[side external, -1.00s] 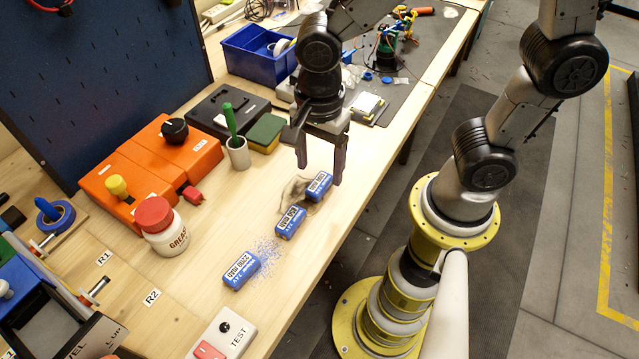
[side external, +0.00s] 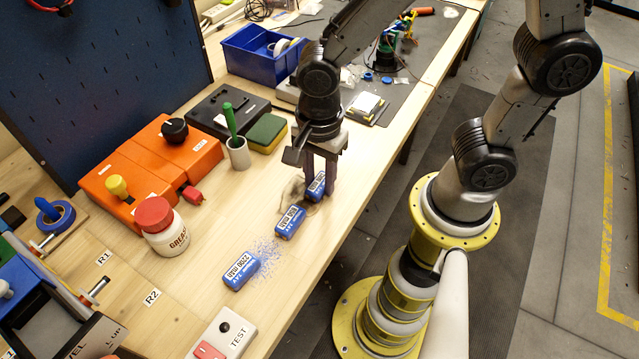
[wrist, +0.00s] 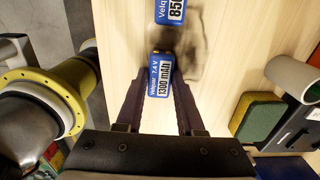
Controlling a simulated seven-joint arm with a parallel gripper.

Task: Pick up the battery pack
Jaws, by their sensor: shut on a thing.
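Three blue battery packs with white labels lie in a row on the wooden bench. My gripper (side external: 319,186) is lowered over the farthest battery pack (side external: 316,187) and shut on it, one finger on each side. In the wrist view this pack (wrist: 159,80) sits between the fingertips of my gripper (wrist: 160,82), and its label reads 7.4 V and 1300 mAh. The middle battery pack (side external: 289,221) lies just beyond; in the wrist view it (wrist: 171,10) is cut by the top edge and reads 850. The nearest battery pack (side external: 241,270) reads 2200 mAh.
A dark smudge (wrist: 185,45) marks the bench around the held pack, and blue specks (side external: 265,250) lie by the nearest pack. A green-and-yellow sponge (side external: 267,133), a white cup (side external: 238,153) and a grease jar (side external: 163,230) stand to the left. The bench's front edge is close on the right.

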